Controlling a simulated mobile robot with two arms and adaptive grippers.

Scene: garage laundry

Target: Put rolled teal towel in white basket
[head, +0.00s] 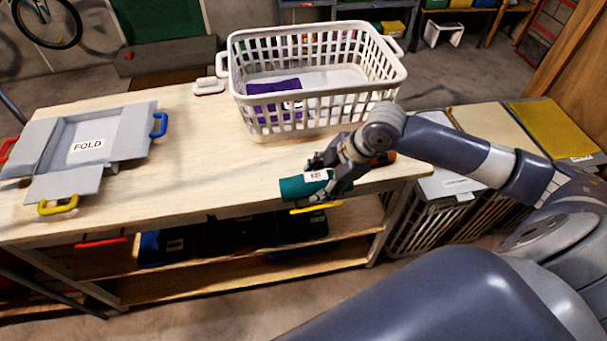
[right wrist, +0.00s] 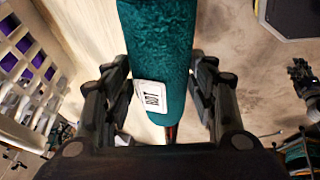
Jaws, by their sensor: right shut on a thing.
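The rolled teal towel (head: 293,189) has a white label and is in my right gripper (head: 322,178), near the front edge of the table. In the right wrist view the towel (right wrist: 157,45) lies between the two fingers of the right gripper (right wrist: 160,95), which are shut on it. The white basket (head: 315,112) stands at the back right of the table, behind the gripper. A purple cloth (head: 272,87) lies in it. The basket's slotted side also shows at the left of the right wrist view (right wrist: 22,85). My left gripper does not show.
A grey folding board (head: 122,138) marked FOLD, with coloured handles, lies on the left of the table (head: 205,160). A small white object (head: 209,86) sits beside the basket. Lidded hampers (head: 440,215) stand right of the table. The table's middle is clear.

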